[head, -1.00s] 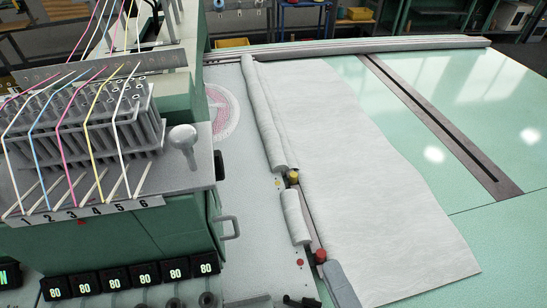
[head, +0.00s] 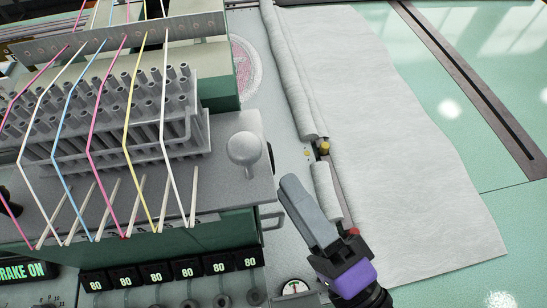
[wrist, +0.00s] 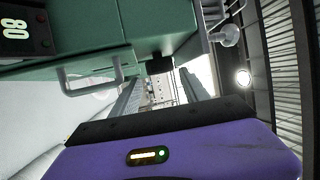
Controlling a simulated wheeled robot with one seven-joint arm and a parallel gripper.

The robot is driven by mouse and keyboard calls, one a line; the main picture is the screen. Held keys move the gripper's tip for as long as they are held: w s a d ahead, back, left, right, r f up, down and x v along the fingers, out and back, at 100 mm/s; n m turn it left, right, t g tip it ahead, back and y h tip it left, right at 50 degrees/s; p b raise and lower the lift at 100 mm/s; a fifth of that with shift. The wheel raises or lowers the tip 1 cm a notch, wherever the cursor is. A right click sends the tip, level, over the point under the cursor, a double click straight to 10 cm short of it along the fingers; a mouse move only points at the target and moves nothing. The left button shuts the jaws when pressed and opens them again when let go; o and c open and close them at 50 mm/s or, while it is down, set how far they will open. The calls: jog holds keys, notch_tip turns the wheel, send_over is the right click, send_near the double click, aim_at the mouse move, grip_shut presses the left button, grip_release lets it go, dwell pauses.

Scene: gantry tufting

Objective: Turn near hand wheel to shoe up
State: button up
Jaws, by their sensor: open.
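No wheel shape shows clearly, and I cannot tell which part is the near hand wheel. A pale rounded knob (head: 245,150) on a short stem stands at the right end of the grey plate on the green machine head (head: 240,224). A similar knob shows at the upper right in the wrist view (wrist: 228,36). My gripper (head: 291,187) is right of and below the knob in the head view, apart from it. In the wrist view its two grey fingers (wrist: 160,95) are spread with nothing seen between them. The shoe cannot be made out.
A handle bar (head: 274,218) juts from the machine's right side, close to my fingers. Coloured yarns run over the tube rack (head: 140,115). White cloth (head: 400,150) with rolled edges lies right of my gripper. A display (head: 28,272) reads BRAKE ON; a gauge (head: 295,288) sits in front.

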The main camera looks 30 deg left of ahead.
aim_at(274, 170)
jog(key=shift+p+x, duration=0.75)
jog(key=shift+x, duration=1.5)
